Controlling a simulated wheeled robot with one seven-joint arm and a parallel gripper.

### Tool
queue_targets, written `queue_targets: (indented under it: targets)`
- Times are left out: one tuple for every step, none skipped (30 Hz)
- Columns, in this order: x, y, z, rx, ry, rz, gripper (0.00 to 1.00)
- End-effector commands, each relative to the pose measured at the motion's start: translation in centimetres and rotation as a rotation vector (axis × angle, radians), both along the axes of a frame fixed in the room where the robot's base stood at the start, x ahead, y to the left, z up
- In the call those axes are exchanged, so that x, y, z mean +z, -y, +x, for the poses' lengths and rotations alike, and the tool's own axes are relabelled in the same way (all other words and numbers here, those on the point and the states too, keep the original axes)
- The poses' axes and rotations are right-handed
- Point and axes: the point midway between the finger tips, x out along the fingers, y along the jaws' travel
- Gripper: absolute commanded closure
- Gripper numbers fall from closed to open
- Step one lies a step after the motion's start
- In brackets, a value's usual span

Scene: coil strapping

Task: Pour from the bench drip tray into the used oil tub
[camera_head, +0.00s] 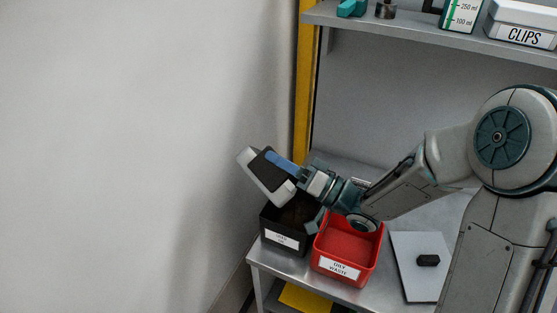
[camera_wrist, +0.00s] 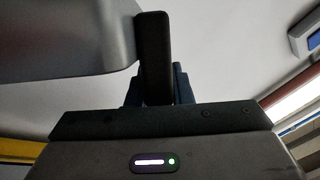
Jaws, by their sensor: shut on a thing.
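My gripper (camera_head: 300,174) is shut on the black handle (camera_wrist: 154,58) of the bench drip tray. The pale grey tray (camera_head: 262,182) is steeply tilted, above and slightly left of the black tub. Its grey body (camera_wrist: 70,40) fills the upper left of the wrist view. The black used oil tub (camera_head: 285,237) has a white label, too small to read fully, and stands at the bench's left end. Dark brown contents show inside it. The tray and gripper hide part of its rim. I cannot see any stream or what is left in the tray.
A red bin (camera_head: 343,268) labelled OILY WASTE stands right beside the black tub, under my wrist. A pale board (camera_head: 420,265) with a small black item lies further right on the bench. A yellow post (camera_head: 304,90) and a shelf (camera_head: 420,35) stand behind. Plain wall is left.

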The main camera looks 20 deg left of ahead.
Motion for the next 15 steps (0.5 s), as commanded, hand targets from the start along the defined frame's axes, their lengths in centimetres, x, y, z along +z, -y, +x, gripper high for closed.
queue_targets:
  targets:
    - [0.1, 0.1, 0.1, -0.001, -0.003, 0.004, 1.00]
    - [0.2, 0.1, 0.2, 0.000, -0.006, 0.007, 1.00]
    - [0.2, 0.2, 0.3, -0.001, -0.010, 0.010, 1.00]
    - [0.2, 0.2, 0.3, -0.001, -0.014, 0.013, 1.00]
    - [0.3, 0.3, 0.4, -0.001, -0.019, 0.017, 1.00]
    - [0.3, 0.4, 0.6, -0.001, -0.025, 0.022, 1.00]
    - [0.3, 0.5, 0.7, -0.001, -0.029, 0.025, 1.00]
    - [0.4, 0.6, 0.8, -0.002, -0.033, 0.029, 1.00]
    - [0.4, 0.7, 0.9, -0.002, -0.039, 0.033, 1.00]
    - [0.4, 0.7, 1.0, -0.001, -0.043, 0.037, 1.00]
    - [0.5, 0.8, 1.1, -0.002, -0.048, 0.041, 1.00]
    - [0.5, 0.9, 1.2, -0.001, -0.053, 0.047, 1.00]
    - [0.6, 1.0, 1.2, -0.001, -0.057, 0.050, 1.00]
    - [0.6, 1.0, 1.3, 0.000, -0.061, 0.054, 1.00]
    - [0.6, 1.1, 1.4, -0.001, -0.065, 0.057, 1.00]
